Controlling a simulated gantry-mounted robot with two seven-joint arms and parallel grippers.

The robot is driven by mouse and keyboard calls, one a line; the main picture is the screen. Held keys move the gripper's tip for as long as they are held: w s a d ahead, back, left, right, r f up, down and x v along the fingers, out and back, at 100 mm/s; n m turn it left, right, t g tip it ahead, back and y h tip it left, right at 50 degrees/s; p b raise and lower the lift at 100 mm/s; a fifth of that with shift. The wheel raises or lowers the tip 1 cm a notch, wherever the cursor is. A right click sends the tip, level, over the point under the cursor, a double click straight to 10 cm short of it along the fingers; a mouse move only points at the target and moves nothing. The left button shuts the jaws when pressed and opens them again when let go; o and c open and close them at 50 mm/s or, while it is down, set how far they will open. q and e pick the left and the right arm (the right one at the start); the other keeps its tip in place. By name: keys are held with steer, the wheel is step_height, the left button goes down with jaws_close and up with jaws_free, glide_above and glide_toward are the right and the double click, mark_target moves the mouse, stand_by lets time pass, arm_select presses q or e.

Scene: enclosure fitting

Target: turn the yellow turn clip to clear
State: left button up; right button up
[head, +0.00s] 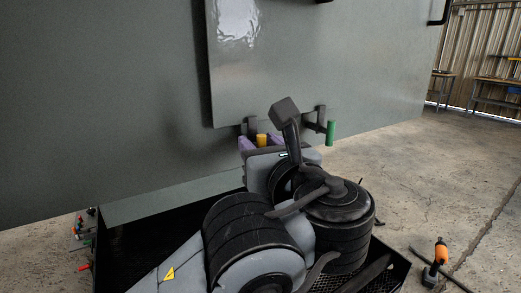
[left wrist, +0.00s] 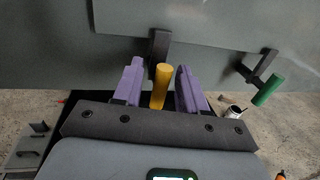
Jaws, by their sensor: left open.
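The yellow turn clip (head: 262,140) hangs at the lower edge of the grey panel (head: 270,60). In the left wrist view the yellow clip (left wrist: 161,86) stands upright below a dark bracket (left wrist: 159,48). My left gripper (head: 260,143) has purple fingers, and its fingers (left wrist: 156,90) are open, one on each side of the clip. Small gaps show between clip and fingers in the wrist view. A green clip (head: 331,133) hangs on another bracket to the right; it also shows in the wrist view (left wrist: 268,91). My right gripper is not in view.
A black tray (head: 130,231) lies below my arm. Several small coloured items (head: 84,240) lie at its left edge. An orange-handled tool (head: 437,254) is on the concrete floor at right. A can (left wrist: 234,112) stands right of the fingers.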

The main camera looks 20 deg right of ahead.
arm_select(q)
jaws_close()
stand_by(0.3)
